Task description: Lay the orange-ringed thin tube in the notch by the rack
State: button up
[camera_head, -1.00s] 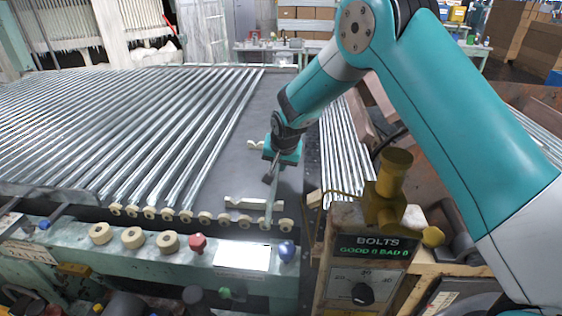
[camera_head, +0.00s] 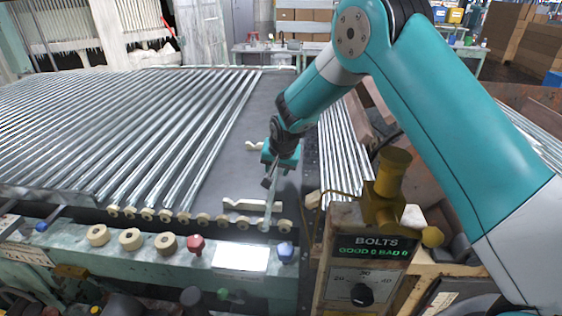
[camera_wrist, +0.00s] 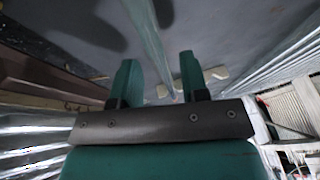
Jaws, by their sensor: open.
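A thin, pale glass tube (camera_head: 268,208) runs from below my gripper toward the cream rollers at the front edge of the dark bed. In the wrist view the tube (camera_wrist: 150,45) passes lengthwise between my open fingers, with a gap on each side. No orange ring can be made out on it. My gripper (camera_head: 268,182) is open and points down over the bed; its green fingers (camera_wrist: 159,72) show in the wrist view. A cream notched bar (camera_head: 240,206) lies beside the tube near the front. A second cream piece (camera_head: 253,146) lies farther back, partly behind the gripper.
A rack of long parallel tubes (camera_head: 150,130) fills the bed's left side. More tubes (camera_head: 340,145) lie to the right. A BOLTS console (camera_head: 365,270) with a brass fitting (camera_head: 388,195) stands at front right. The dark bed (camera_head: 232,165) left of my gripper is bare.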

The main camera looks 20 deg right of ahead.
jog(key=shift+r, duration=0.5)
jog(key=b+v, duration=0.2)
jog(key=v, duration=0.9)
jog(key=shift+s+r, duration=0.2)
jog(key=shift+s, duration=0.05)
